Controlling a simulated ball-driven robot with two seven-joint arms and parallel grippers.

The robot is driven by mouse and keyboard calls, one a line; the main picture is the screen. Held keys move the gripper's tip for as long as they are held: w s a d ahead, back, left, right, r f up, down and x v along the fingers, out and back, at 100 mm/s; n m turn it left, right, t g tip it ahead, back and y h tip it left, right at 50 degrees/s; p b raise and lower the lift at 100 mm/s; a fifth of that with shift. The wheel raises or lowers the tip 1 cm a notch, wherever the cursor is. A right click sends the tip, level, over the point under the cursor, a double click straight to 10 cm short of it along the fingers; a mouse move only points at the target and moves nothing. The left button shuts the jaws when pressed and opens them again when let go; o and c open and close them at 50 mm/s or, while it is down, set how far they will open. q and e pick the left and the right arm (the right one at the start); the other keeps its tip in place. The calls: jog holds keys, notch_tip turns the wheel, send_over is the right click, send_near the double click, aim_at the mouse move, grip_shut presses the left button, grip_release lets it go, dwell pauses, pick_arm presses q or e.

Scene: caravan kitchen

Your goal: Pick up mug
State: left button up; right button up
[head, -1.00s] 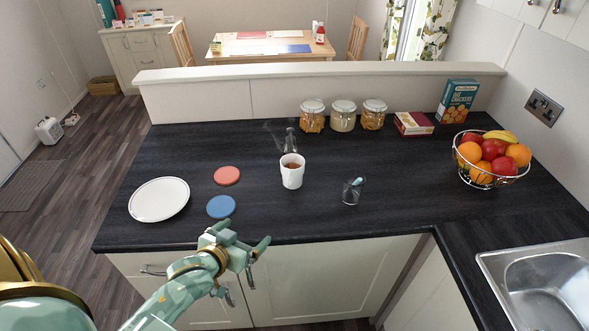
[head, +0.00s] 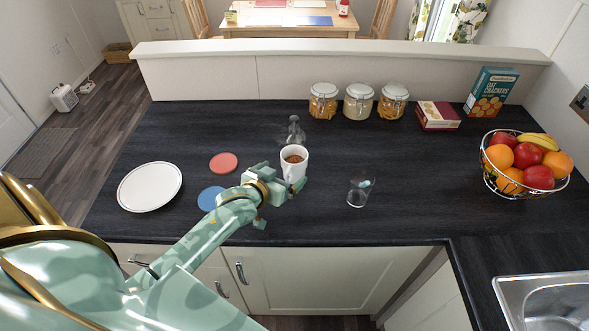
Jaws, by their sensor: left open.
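A white mug (head: 294,158) with brown contents stands upright on the dark worktop (head: 420,170), near the middle of the head view. My left gripper (head: 279,180) is open at the near side of the mug. One finger shows in front of the mug's lower right side and covers part of it. I cannot tell whether the fingers touch the mug. The mug's handle does not show. My right gripper is not in view.
A glass bottle (head: 294,131) stands just behind the mug. A glass tumbler (head: 359,192) is to the right. A red coaster (head: 223,163), a blue coaster (head: 210,199) and a white plate (head: 150,187) lie left. A fruit basket (head: 524,163) stands far right.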

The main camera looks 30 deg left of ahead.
aim_at(287, 165)
pick_arm(q)
jog(key=shift+x, duration=0.85)
jog(key=shift+w+a, duration=0.1)
jog(key=shift+w, duration=0.25)
jog(key=x, duration=0.2)
jog(key=b+x, duration=0.1)
jog(key=x, duration=0.1)
jog(key=shift+w+a+r, duration=0.1)
jog(key=shift+w+a, duration=0.15)
jog(key=shift+w, duration=0.05)
jog(key=shift+r, duration=0.1)
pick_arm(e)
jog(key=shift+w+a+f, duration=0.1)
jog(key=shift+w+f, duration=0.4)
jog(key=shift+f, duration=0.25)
pick_arm(q)
jog(key=shift+s, duration=0.1)
jog(key=shift+c, duration=1.2)
jog(key=c, duration=1.1)
jog(key=shift+c, duration=0.2)
jog(key=shift+r, duration=0.15)
